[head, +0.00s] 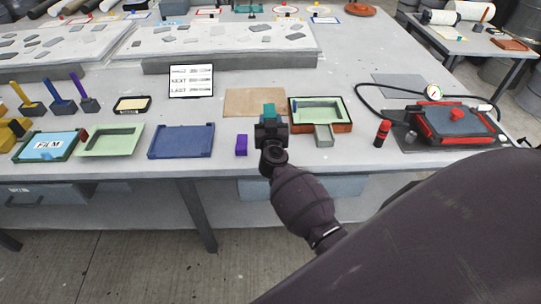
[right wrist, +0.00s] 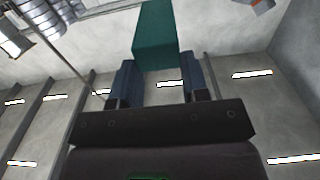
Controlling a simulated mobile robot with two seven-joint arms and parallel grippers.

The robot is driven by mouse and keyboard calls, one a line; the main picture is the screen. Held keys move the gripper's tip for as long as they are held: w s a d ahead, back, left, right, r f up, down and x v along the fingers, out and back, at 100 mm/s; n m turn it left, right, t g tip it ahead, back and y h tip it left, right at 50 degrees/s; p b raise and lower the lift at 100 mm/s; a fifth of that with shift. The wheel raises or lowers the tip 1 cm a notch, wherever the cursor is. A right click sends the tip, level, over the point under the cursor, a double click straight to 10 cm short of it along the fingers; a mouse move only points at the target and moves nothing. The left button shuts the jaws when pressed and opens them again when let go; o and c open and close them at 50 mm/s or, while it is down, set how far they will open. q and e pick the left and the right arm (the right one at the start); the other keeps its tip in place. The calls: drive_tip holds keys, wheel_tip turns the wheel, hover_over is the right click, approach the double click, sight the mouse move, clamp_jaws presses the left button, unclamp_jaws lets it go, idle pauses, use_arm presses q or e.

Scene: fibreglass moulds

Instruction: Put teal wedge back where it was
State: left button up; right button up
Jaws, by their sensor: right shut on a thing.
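The teal wedge (head: 269,109) is up in my right gripper (head: 270,124), over the front part of the table. In the right wrist view the teal wedge (right wrist: 156,36) sticks out beyond the two blue fingers of the right gripper (right wrist: 157,78), which are shut on it. The hand hides the wedge's lower part in the head view. A purple block (head: 241,145) stands on the table just left of the gripper. My left gripper is in neither view.
A brown board (head: 255,102) lies behind the gripper. A blue tray (head: 181,141) and a pale green tray (head: 110,140) lie left. A red device (head: 456,121) is far right.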

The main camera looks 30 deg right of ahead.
wheel_tip(320, 180, down, 8)
drive_tip(key=b, duration=0.4)
drive_tip(key=shift+f+b, duration=0.55)
wheel_tip(320, 180, down, 4)
drive_tip(key=b, duration=0.2)
drive_tip(key=shift+f+b, duration=0.2)
drive_tip(key=shift+b, duration=0.1)
drive_tip(key=shift+r, duration=0.15)
drive_tip(key=shift+f, duration=0.25)
drive_tip(key=o, duration=0.9)
